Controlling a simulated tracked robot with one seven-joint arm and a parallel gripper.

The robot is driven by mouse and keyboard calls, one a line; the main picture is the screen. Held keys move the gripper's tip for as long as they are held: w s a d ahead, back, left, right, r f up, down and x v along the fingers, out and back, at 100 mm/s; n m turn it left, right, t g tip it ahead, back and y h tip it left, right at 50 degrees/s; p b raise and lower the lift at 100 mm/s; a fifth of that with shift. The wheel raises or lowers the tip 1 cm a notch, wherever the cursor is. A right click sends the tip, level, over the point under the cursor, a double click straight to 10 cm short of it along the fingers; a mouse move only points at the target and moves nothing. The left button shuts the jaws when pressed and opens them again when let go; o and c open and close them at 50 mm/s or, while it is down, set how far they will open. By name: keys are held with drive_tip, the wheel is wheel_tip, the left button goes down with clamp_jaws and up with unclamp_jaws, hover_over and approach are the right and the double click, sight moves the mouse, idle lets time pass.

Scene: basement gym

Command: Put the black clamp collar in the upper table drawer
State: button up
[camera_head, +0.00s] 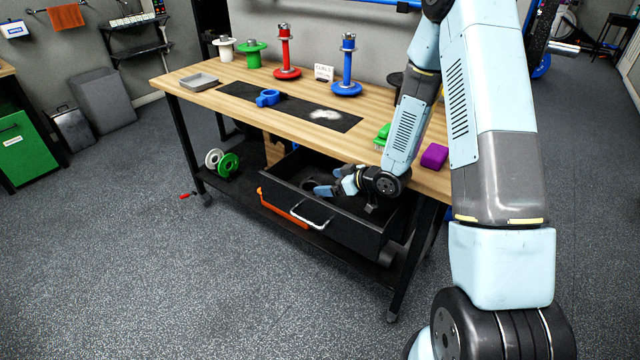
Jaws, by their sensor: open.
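The upper table drawer (350,231) is pulled out from under the wooden workbench, with a pale handle on its front. My gripper (326,188) is open and reaches down into the drawer. A small dark rounded shape (308,184) lies on the dark drawer floor by the fingertips and looks like the black clamp collar. It is too dark and small to tell its outline or whether a finger touches it. My wrist and arm hide the right part of the drawer.
On the workbench (205,100) are a blue collar (267,98), a grey tray (198,82), red and blue post stands, a green brush (382,134) and a purple block (434,156). Green and white discs (228,165) stand on the lower shelf. Floor at front left is clear.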

drive_tip(key=shift+v, duration=1.3)
drive_tip(key=shift+c, duration=0.2)
